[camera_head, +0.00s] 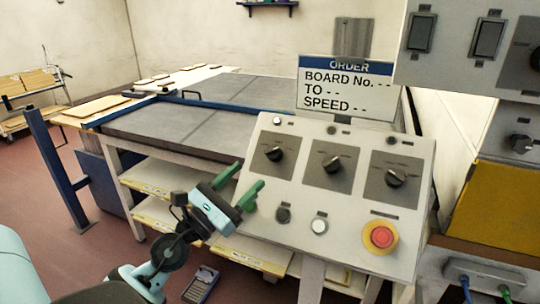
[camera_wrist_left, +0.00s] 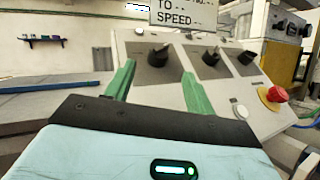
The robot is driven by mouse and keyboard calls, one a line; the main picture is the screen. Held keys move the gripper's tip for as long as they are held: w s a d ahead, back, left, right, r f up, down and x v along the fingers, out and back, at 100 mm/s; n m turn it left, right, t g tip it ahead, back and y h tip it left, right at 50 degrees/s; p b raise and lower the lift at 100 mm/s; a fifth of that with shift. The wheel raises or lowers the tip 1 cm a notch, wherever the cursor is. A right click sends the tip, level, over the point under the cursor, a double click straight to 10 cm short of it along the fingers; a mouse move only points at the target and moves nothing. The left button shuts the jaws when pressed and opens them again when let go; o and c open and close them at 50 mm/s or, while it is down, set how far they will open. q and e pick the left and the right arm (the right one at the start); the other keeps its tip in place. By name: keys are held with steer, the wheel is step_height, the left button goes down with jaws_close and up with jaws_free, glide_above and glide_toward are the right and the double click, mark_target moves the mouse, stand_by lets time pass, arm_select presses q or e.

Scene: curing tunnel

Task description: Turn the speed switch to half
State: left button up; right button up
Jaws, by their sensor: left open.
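A sloped grey control panel (camera_head: 349,212) carries three black rotary knobs in a row: the left knob (camera_head: 275,154), the middle knob (camera_head: 332,164) and the right knob (camera_head: 395,179). Their labels are too small to read, so I cannot tell which is the speed switch. An order sign (camera_head: 345,88) above the panel reads "SPEED - -". My left gripper (camera_head: 246,182) is open and empty, with green fingers, in front of the panel's left edge, apart from the knobs. In the left wrist view the left knob (camera_wrist_left: 158,58) shows between its fingers. My right gripper is not in view.
A red emergency button (camera_head: 381,237) in a yellow ring sits low on the panel, with a white button (camera_head: 319,226) and a black one (camera_head: 283,214) to its left. A conveyor table (camera_head: 170,133) stands behind left. A grey switch box (camera_head: 460,50) juts in at upper right.

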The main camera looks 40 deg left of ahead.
mark_target(271, 154)
arm_select(q)
steer(key=shift+w+a+r+m+g+h, duration=0.15)
steer(key=shift+w+m+h, duration=0.1)
steer(key=shift+m, duration=0.35)
steer(key=shift+w+d+r+m+g+h, duration=0.15)
steer(key=shift+m+h, duration=0.1)
steer(key=shift+m, duration=0.35)
steer(key=shift+w+r, duration=0.1)
steer(key=shift+w, duration=0.1)
steer(key=p+x, duration=0.2)
steer(key=x, duration=0.3)
steer(key=shift+w+r, duration=0.2)
steer(key=shift+w, duration=0.15)
steer(key=shift+w+d+r, duration=0.1)
steer(key=shift+w+d, duration=0.05)
steer(key=shift+w, duration=0.55)
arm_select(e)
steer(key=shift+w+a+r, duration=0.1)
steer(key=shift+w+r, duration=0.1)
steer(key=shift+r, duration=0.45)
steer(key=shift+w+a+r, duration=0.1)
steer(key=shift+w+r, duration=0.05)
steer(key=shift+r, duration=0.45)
